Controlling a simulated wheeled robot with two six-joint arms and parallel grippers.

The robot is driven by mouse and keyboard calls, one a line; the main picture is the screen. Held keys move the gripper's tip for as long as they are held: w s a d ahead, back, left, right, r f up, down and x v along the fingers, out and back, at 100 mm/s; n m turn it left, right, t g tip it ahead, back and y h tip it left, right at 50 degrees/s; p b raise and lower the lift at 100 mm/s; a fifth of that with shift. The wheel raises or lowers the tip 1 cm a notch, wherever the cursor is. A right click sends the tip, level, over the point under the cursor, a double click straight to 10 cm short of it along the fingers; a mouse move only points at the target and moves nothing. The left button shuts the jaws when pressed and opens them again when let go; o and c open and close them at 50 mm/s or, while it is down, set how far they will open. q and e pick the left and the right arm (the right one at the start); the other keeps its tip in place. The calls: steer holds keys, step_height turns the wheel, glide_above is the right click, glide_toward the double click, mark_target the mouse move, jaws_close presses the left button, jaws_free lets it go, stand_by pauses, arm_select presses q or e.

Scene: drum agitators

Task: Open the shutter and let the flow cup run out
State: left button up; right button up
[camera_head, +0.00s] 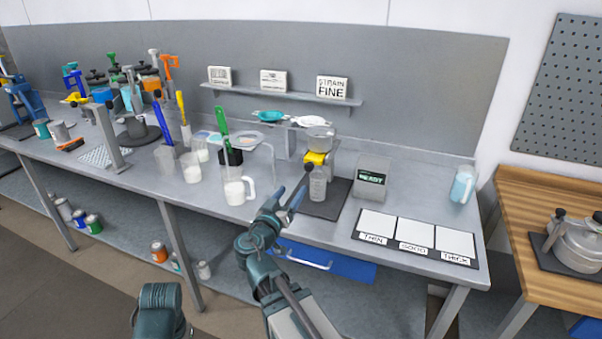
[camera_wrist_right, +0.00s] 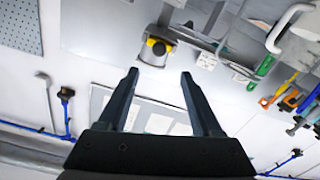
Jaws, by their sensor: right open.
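The flow cup (camera_head: 320,137) is a clear-topped cup on a stand near the back of the bench, with a yellow shutter part (camera_head: 315,158) and a dark round knob (camera_head: 309,168) below it. A clear bottle-like receiver (camera_head: 318,187) stands underneath on a dark base plate. My right gripper (camera_head: 292,195) is open and empty, in front and to the left of the stand, apart from it. In the right wrist view the open fingers (camera_wrist_right: 159,75) point toward the yellow part (camera_wrist_right: 157,46), with a gap between. My left gripper is out of the picture.
A grey display box (camera_head: 370,178) stands right of the flow cup. A mat marked THIN, GOOD and THICK (camera_head: 416,238) lies at the front right. Beakers and a white-filled jug (camera_head: 238,190) stand to the left. A shelf (camera_head: 283,95) is behind.

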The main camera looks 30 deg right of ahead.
mark_target(308, 169)
steer(key=x, duration=1.3)
steer(key=shift+w+d, duration=0.15)
steer(key=shift+d, duration=0.2)
jaws_close()
stand_by(0.9)
